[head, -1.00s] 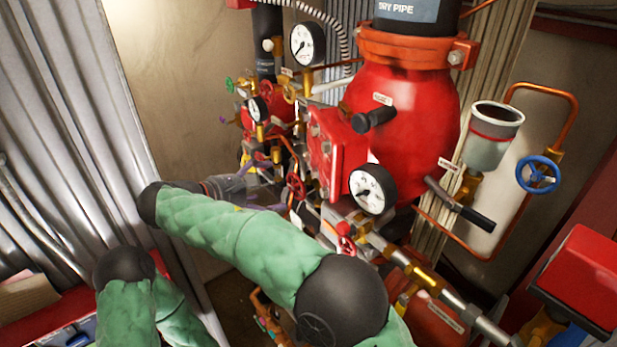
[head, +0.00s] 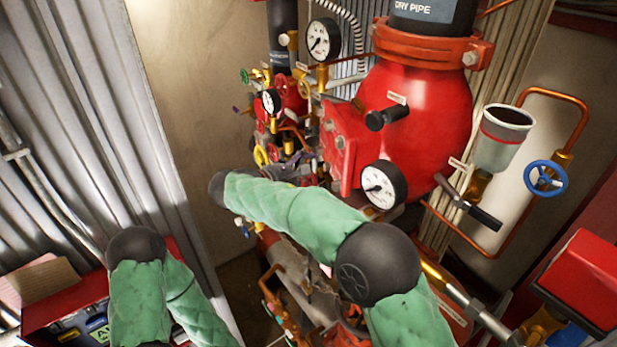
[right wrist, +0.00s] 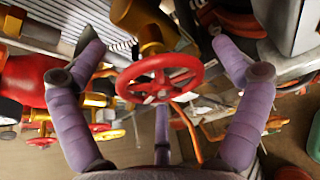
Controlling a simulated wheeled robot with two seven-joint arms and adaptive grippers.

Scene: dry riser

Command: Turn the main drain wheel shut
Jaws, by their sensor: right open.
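A red spoked handwheel (right wrist: 160,78) faces the right wrist camera on a brass stem. I cannot read a label that marks it as the main drain wheel. My right gripper (right wrist: 157,47) is open, with its purple fingers spread on the left and right of this wheel; both look clear of the rim. In the head view my right gripper (head: 292,168) reaches into the pipework left of the red valve body (head: 415,105), partly hidden by my green-sleeved forearm. The wheel at it is hidden there. My left gripper is out of view; only its arm shows at lower left.
Pressure gauges (head: 383,185) and black-handled levers (head: 470,208) stick out close to my right forearm. A blue handwheel (head: 545,178) and a drain cup (head: 502,137) stand at right. A corrugated wall (head: 120,110) and a red toolbox (head: 60,310) are at left.

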